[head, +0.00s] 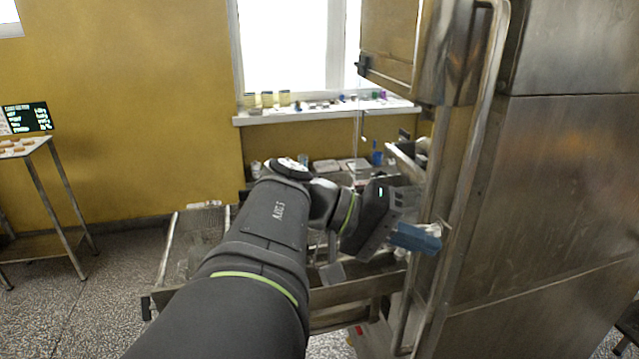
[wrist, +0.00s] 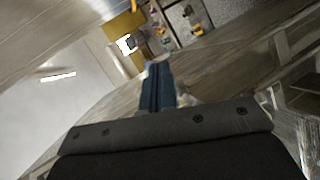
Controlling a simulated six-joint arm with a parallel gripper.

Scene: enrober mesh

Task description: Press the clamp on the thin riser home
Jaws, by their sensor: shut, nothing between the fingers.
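My gripper (head: 438,240) is shut, its blue fingers together and empty. In the head view the fingertips point right, at the steel upright pipe (head: 424,290) on the front of the big machine. A small pale piece (head: 437,228) shows right by the fingertips; I cannot tell whether it is the clamp or whether the fingers touch it. In the wrist view the shut blue fingers (wrist: 158,85) stretch away from the camera along a steel surface, with a blurred pale shape beside them on the right. I cannot make out the clamp or the thin riser for certain.
The large steel cabinet (head: 575,180) fills the right side. A steel trough frame (head: 345,291) lies under my arm. Behind stand a bench with trays (head: 326,166) and a window sill (head: 330,112) with small items. A side table (head: 35,150) stands far left. The floor at left is clear.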

